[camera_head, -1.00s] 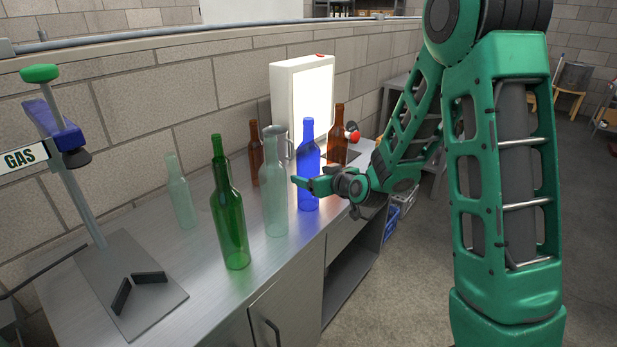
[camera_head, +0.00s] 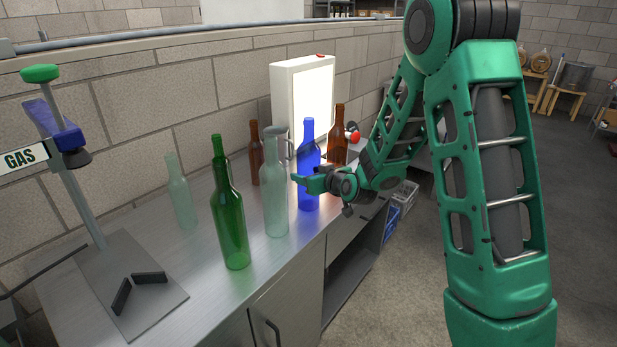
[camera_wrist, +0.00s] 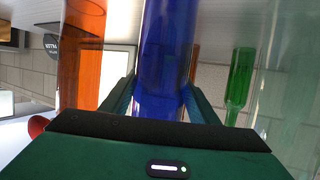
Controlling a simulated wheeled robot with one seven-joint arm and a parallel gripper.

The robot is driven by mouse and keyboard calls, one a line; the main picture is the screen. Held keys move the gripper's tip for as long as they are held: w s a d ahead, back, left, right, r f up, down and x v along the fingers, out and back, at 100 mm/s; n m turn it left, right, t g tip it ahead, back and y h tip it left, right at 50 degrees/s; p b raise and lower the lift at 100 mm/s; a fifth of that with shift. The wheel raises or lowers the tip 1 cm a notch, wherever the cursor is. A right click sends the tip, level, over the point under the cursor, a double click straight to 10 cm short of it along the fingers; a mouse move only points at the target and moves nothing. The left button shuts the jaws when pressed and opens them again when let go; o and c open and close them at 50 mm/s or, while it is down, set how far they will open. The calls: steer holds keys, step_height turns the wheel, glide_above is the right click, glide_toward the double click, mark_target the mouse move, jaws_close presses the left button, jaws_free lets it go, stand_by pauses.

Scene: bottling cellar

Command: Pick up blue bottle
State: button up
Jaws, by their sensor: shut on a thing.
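The blue bottle (camera_head: 309,150) stands upright on the metal counter (camera_head: 200,285), between a clear bottle and a brown bottle. My gripper (camera_head: 306,181) is at the bottle's body, below its shoulder, and is shut on it. In the wrist view the blue bottle (camera_wrist: 166,55) fills the middle, with the gripper's fingers (camera_wrist: 164,98) on both sides of it. The bottle's base appears to be on the counter or very near it. Part of its body is hidden behind the gripper.
A clear bottle (camera_head: 275,195) with a jug-like shape behind it stands close on the left. Brown bottles (camera_head: 338,135) (camera_head: 254,155), a green bottle (camera_head: 230,220) and a pale bottle (camera_head: 180,195) stand near. A lit panel (camera_head: 305,100) is behind. A stand marked GAS (camera_head: 95,215) is at left.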

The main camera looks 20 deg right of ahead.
mark_target(312, 146)
step_height(312, 146, up, 10)
steer(key=shift+r, duration=0.1)
stand_by(0.4)
steer(key=shift+s, duration=0.15)
stand_by(1.2)
